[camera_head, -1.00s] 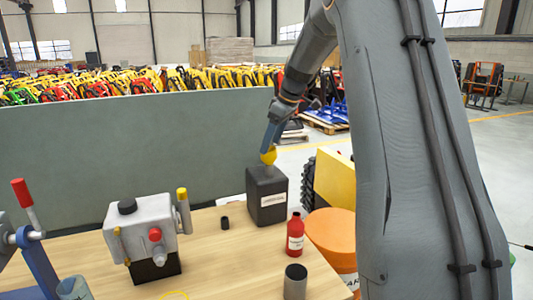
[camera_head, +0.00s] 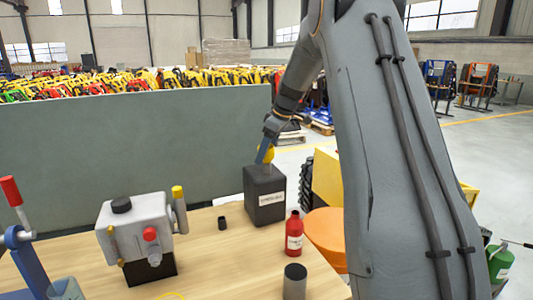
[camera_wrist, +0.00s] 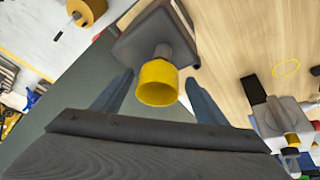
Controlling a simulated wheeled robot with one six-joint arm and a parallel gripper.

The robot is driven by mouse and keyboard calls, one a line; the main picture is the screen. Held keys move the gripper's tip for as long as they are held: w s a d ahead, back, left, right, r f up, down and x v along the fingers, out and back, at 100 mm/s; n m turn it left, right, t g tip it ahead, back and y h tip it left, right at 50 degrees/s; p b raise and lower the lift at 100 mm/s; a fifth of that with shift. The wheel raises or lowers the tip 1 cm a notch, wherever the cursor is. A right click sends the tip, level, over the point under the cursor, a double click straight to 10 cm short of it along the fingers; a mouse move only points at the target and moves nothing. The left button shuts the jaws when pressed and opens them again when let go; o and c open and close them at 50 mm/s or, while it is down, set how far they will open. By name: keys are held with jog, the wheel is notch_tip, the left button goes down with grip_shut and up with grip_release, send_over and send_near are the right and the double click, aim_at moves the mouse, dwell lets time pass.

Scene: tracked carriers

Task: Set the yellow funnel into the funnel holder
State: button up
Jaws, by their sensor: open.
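The yellow funnel (camera_head: 268,154) sits above a black labelled box (camera_head: 265,195) at the table's back right. In the wrist view the yellow funnel (camera_wrist: 158,82) has its wide mouth towards me, and a grey neck joins it to the top of the dark box (camera_wrist: 140,45). My gripper (camera_head: 264,160) is at the funnel. In the wrist view my gripper (camera_wrist: 158,88) is open, one blue finger on each side of the funnel with gaps between. I cannot tell which thing is the funnel holder; the label is too small to read.
On the table (camera_head: 215,265) stand a grey machine with knobs (camera_head: 135,232), a red bottle (camera_head: 294,233), a small black cup (camera_head: 222,223) and a grey cylinder (camera_head: 295,282). A green-grey partition (camera_head: 130,155) runs behind. An orange drum (camera_head: 326,238) stands right of the table.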

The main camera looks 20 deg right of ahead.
jog(key=shift+p+x, duration=0.65)
jog(key=shift+x, duration=1.25)
jog(key=shift+d, duration=0.1)
jog(key=c, duration=1.1)
jog(key=shift+c, duration=0.2)
jog(key=shift+r, duration=0.1)
